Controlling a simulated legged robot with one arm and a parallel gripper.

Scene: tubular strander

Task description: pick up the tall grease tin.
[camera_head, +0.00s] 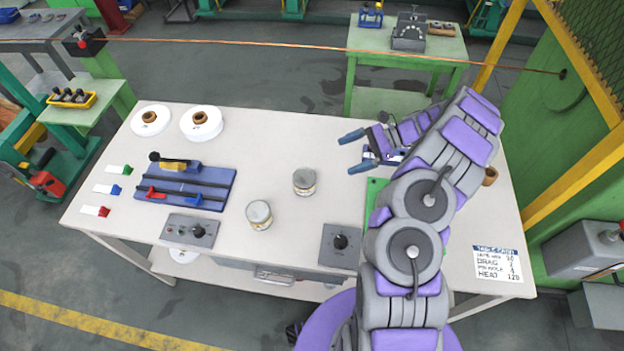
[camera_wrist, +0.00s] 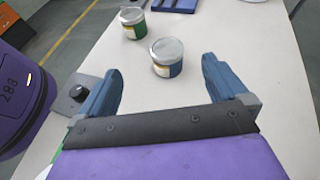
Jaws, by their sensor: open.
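Two grease tins with grey lids stand upright on the pale workbench (camera_head: 330,140). One tin (camera_head: 304,182) is nearer my gripper; in the wrist view it has a blue lower label (camera_wrist: 168,58). The other tin (camera_head: 259,215) stands to its left and nearer the bench's front edge; in the wrist view its label is green (camera_wrist: 133,23). I cannot tell for sure which is taller. My gripper (camera_head: 356,152) is open and empty, up and to the right of the nearer tin. In the wrist view, that tin shows beyond the gap between the blue fingers (camera_wrist: 161,80).
Control boxes (camera_head: 190,231) (camera_head: 340,246) line the front edge. White spools (camera_head: 202,123) stand at the back left. A copper wire (camera_head: 300,46) runs behind the bench. The bench between tins and gripper is clear.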

